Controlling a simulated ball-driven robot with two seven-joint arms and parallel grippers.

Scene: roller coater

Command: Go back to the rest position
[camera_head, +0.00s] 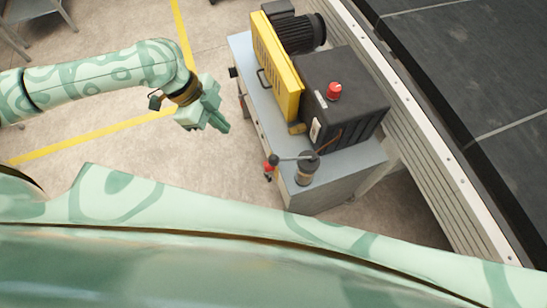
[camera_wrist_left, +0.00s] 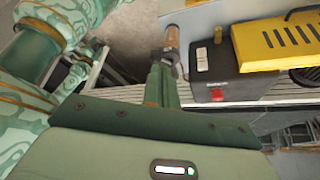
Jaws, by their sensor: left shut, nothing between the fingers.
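My left gripper (camera_head: 218,119) is at the end of the pale green patterned left arm, which comes in from the left in the head view. Its fingers are together with nothing between them. It is in the air to the left of the grey machine cabinet (camera_head: 345,172), apart from it. In the left wrist view the shut fingers of my left gripper (camera_wrist_left: 160,84) show from behind.
A black conveyor (camera_head: 470,60) runs along the right. Floor left of the cabinet is clear.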

